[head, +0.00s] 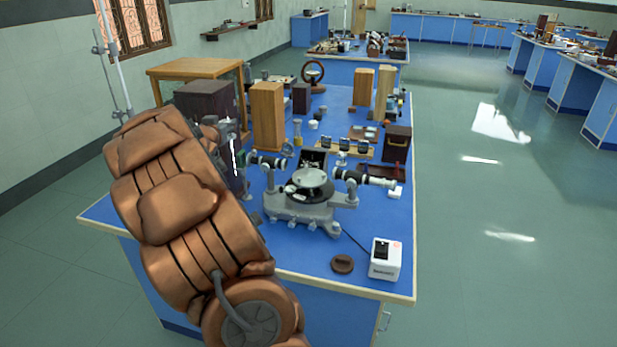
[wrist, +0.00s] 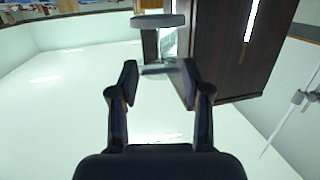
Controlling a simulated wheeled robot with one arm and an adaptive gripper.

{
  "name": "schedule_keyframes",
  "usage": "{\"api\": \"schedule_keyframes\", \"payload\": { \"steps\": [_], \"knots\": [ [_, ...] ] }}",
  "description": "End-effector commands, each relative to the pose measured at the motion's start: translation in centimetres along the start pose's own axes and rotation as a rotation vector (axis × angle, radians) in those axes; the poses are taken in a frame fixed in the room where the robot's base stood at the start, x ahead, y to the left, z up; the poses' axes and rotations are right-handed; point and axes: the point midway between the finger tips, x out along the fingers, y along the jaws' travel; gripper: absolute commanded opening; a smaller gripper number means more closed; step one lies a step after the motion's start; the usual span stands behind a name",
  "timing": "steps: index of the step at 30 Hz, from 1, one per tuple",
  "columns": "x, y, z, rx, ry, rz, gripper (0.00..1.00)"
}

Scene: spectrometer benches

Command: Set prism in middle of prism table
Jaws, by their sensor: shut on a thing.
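The spectrometer (head: 310,210) stands on the blue bench in the head view. Its round prism table (head: 313,178) is at its middle, between the two tubes, with no prism seen on it. In the wrist view my gripper (wrist: 158,85) has its dark fingers apart, one on each side of a clear, glassy piece with grey edges, which looks like the prism (wrist: 169,45). My gripper is shut on it. In the head view my gripper (head: 236,160) is left of the spectrometer, largely behind my arm; the prism cannot be made out there.
A dark wooden box (head: 207,100) and a tall wooden block (head: 268,116) stand behind my gripper; a dark wooden surface (wrist: 235,50) is close in the wrist view. A white box (head: 385,259) and a brown disc (head: 342,264) are at the bench's front right.

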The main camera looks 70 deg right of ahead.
Motion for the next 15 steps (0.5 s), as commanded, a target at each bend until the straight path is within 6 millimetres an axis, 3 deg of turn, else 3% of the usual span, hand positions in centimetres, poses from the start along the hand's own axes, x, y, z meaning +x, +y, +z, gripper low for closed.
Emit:
{"api": "schedule_keyframes", "payload": {
  "steps": [9,15],
  "knots": [
    [3.5,14.4,1.8,0.046,-0.002,0.295,0.10],
    [3.8,21.2,3.2,0.066,0.000,0.436,0.10]
  ]
}}
